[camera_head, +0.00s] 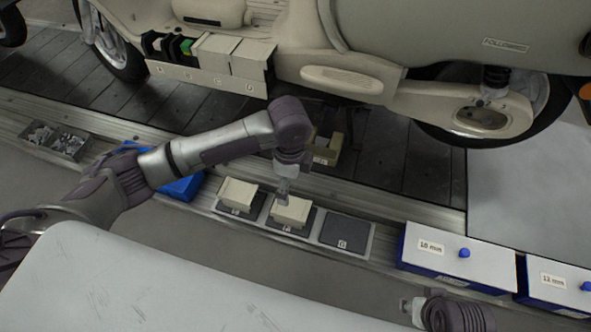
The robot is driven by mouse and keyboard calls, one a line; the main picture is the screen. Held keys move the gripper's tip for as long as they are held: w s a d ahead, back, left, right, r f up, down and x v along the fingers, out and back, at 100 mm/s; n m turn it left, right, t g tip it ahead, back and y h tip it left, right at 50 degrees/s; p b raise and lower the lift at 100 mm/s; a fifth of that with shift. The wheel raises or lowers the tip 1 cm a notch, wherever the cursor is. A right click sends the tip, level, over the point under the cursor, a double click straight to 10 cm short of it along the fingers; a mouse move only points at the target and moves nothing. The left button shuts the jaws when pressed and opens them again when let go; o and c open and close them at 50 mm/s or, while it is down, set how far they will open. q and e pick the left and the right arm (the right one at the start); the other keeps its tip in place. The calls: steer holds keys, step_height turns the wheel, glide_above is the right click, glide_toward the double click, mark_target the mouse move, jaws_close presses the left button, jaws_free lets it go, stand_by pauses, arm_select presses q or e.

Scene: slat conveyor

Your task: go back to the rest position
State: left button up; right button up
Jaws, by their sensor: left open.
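My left gripper (282,194) comes in on the grey and purple arm from the left. It points down just above a cream block (292,212) in the middle pad of a three-pad tray. Its jaws are small in view; whether they touch the block is hard to tell. My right gripper (412,307) shows only in part at the bottom edge, beside a dark ribbed arm part. Its jaws are too unclear to read.
Another cream block (238,194) sits on the left pad; the right pad (345,232) is empty. Blue-and-white drawers (447,262) stand at right, a blue bin (181,188) lies behind my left arm, and a metal parts tray (54,141) is at left. A cream scooter stands behind.

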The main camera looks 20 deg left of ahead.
arm_select(q)
steer(key=shift+r, duration=0.15)
steer(key=s+d+f+n+t+h, duration=0.25)
steer(key=s+d+f+n, duration=0.2)
steer(key=s+d, duration=0.25)
steer(key=s+a+f+n+y, duration=0.2)
steer(key=s+a+f+n, duration=0.1)
steer(key=s+a+n, duration=1)
steer(key=s+a+f+m+p, duration=0.1)
steer(key=s+a+f+p, duration=0.15)
steer(key=f+p, duration=1)
arm_select(e)
steer(key=s+f+g, duration=0.1)
steer(key=s+f, duration=0.4)
steer(key=f, duration=0.7)
arm_select(q)
steer(key=s+a+f+g+p, duration=0.1)
steer(key=s+f+p, duration=0.2)
steer(key=s+p, duration=0.5)
steer(key=s, duration=0.7)
steer(key=shift+a+f, duration=0.15)
steer(key=shift+a, duration=0.2)
arm_select(e)
steer(key=s+d+f, duration=0.1)
steer(key=s+f, duration=0.1)
steer(key=s, duration=0.5)
steer(key=s+d+f+g, duration=0.1)
steer(key=s+d+f, duration=0.1)
steer(key=s, duration=0.5)
steer(key=shift+s, duration=0.15)
